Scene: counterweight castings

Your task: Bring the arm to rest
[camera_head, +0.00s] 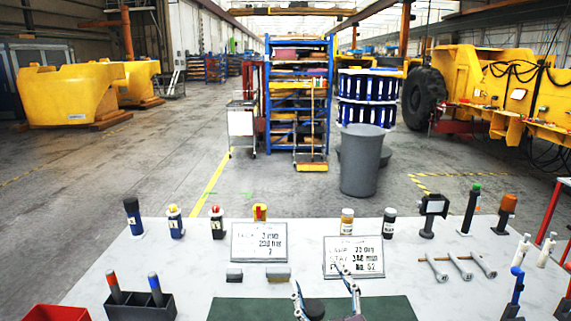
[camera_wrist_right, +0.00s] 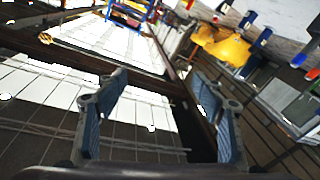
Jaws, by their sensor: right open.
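My right gripper (camera_head: 324,282) shows at the bottom middle of the head view, over the near part of the white table (camera_head: 190,262). Its two fingers stand apart with nothing held between them. In the right wrist view the same gripper (camera_wrist_right: 161,82) has its blue-grey fingers spread wide. Behind them are the hall's roof, windows and distant yellow castings, tilted, so the gripper points out into the hall and not down at the table. My left gripper is not in either view.
A green mat (camera_head: 389,309) lies under the fingers, with two printed signs (camera_head: 259,242) (camera_head: 353,256) just beyond. A dark holder (camera_head: 139,306) and red bin (camera_head: 54,313) stand left. Several bottles and tools line the back and right. A grey barrel (camera_head: 362,160) stands behind the table.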

